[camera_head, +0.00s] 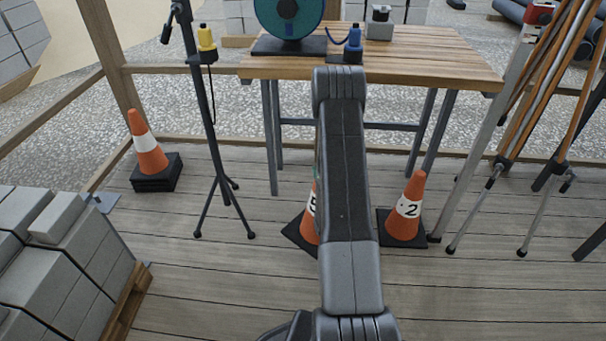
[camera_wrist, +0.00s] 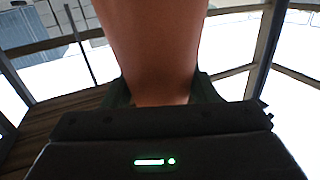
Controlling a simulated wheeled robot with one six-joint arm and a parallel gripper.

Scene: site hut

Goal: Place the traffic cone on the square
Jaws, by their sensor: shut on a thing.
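My gripper (camera_wrist: 161,95) is shut on an orange, smooth traffic cone (camera_wrist: 152,45), which fills the upper middle of the wrist view between the dark green fingers. In the head view my arm hides the gripper. A numbered orange cone (camera_head: 311,222) with a black base shows partly behind my arm; I cannot tell for certain whether it is the held one. Cone "2" (camera_head: 405,222) stands on its black base just right of my arm. Another cone (camera_head: 146,148) with a white band stands at the left on a thick black base. I cannot make out a marked square.
A wooden workbench (camera_head: 430,72) stands behind, with a reel (camera_head: 288,15) and small tools on it. A black tripod (camera_head: 217,150) stands left of my arm. Grey blocks (camera_head: 60,265) are stacked at lower left. Tripod legs (camera_head: 480,215) stand at right. The front planks are clear.

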